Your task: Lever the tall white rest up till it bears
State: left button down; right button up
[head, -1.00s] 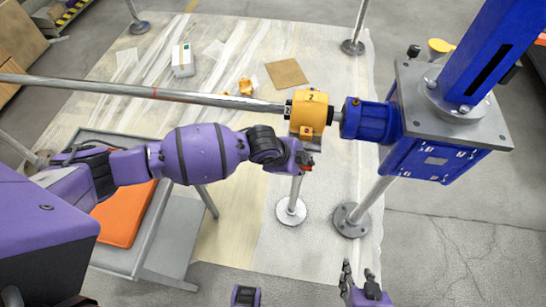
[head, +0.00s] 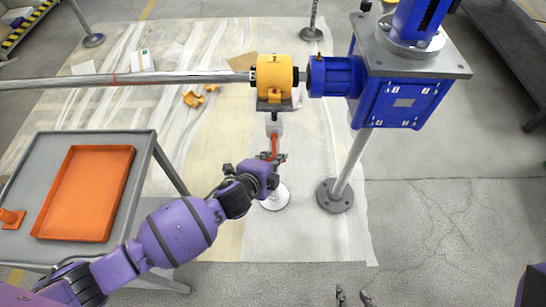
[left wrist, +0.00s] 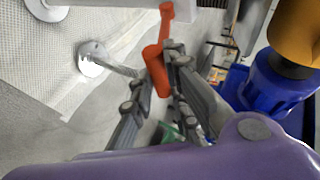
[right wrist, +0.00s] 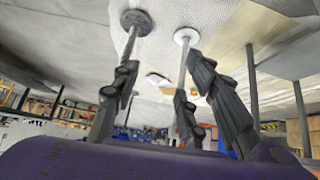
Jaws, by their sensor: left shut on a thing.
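The white rest (head: 275,129) stands under the yellow housing (head: 275,72) on a round white foot (head: 275,196). Its column is mostly hidden behind my left gripper. Whether its top touches the housing cannot be told. An orange lever (head: 274,147) hangs at the rest below the housing. My left gripper (head: 271,158) is shut on this lever, which also shows between its fingers in the left wrist view (left wrist: 156,72). My right gripper (head: 352,297) is at the bottom edge, away from the rest. Its fingers are spread and empty in the right wrist view (right wrist: 155,95).
A long steel shaft (head: 170,78) runs left from the housing. A blue gearbox (head: 403,103) stands to the right on a grey-footed post (head: 335,195). A grey table (head: 50,146) with an orange tray (head: 85,193) is at left. The floor at front right is clear.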

pick_arm(q)
notch_tip(320, 180, down, 11)
jog(key=s+m+t+b, duration=0.1)
jog(key=t+b, duration=0.2)
jog(key=b, duration=1)
jog(key=shift+s+t+h+b, duration=0.3)
jog(key=shift+s+t+h, duration=0.1)
pick_arm(e)
jog(key=s+f+g, duration=0.1)
jog(key=s+f, duration=0.2)
jog(key=f, duration=1)
jog(key=shift+s+a, duration=0.3)
jog(key=shift+s+f, duration=0.1)
jog(key=shift+s, duration=0.05)
pick_arm(q)
jog(key=c, duration=2)
grip_release()
jog(key=shift+w, duration=0.15)
pick_arm(e)
jog(key=shift+w, duration=0.2)
pick_arm(q)
jog(key=shift+r, duration=0.1)
pick_arm(e)
jog(key=shift+w, duration=0.1)
